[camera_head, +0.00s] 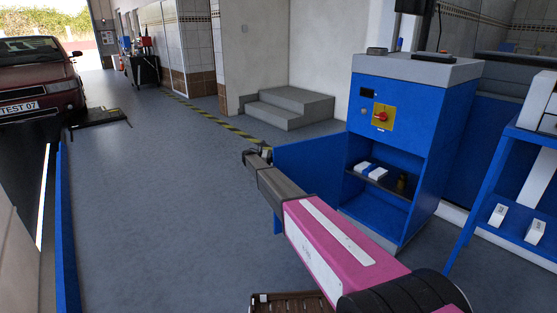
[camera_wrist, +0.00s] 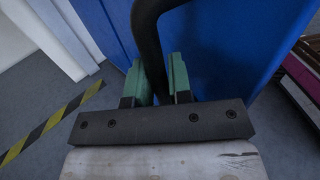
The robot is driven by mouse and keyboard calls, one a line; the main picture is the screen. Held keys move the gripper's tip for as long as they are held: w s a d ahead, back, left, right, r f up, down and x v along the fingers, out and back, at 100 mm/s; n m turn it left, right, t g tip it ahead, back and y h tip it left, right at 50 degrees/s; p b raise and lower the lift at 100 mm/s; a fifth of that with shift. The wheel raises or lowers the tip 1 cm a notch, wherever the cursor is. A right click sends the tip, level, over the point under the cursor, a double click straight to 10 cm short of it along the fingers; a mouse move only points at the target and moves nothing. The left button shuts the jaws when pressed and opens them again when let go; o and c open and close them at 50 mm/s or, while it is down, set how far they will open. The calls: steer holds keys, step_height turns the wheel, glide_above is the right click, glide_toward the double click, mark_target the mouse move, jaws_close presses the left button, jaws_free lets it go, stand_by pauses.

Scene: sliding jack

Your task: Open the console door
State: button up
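The blue console (camera_head: 402,107) stands at the right in the head view. Its blue door (camera_head: 308,163) stands swung out to the left, and the lower compartment with its shelf is open to view. In the wrist view the blue door (camera_wrist: 228,40) fills the upper right, with a black curved handle (camera_wrist: 148,35) in front of it. My gripper (camera_head: 258,154) is at the door's outer, left end. In the wrist view its green fingers (camera_wrist: 158,80) lie on both sides of the handle, which fills the gap between them. In the head view the handle is hidden.
White and blue boxes (camera_head: 371,170) and a small dark bottle (camera_head: 401,184) are on the console's shelf. Grey steps (camera_head: 290,107) stand behind the door. A blue rack (camera_head: 492,190) is at the right.

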steer(key=o, duration=0.3)
steer(key=shift+d, duration=0.15)
steer(key=shift+a, duration=0.2)
steer(key=w+a, duration=0.1)
steer(key=a, duration=0.9)
steer(key=shift+w+a, duration=0.2)
steer(key=shift+a, duration=0.15)
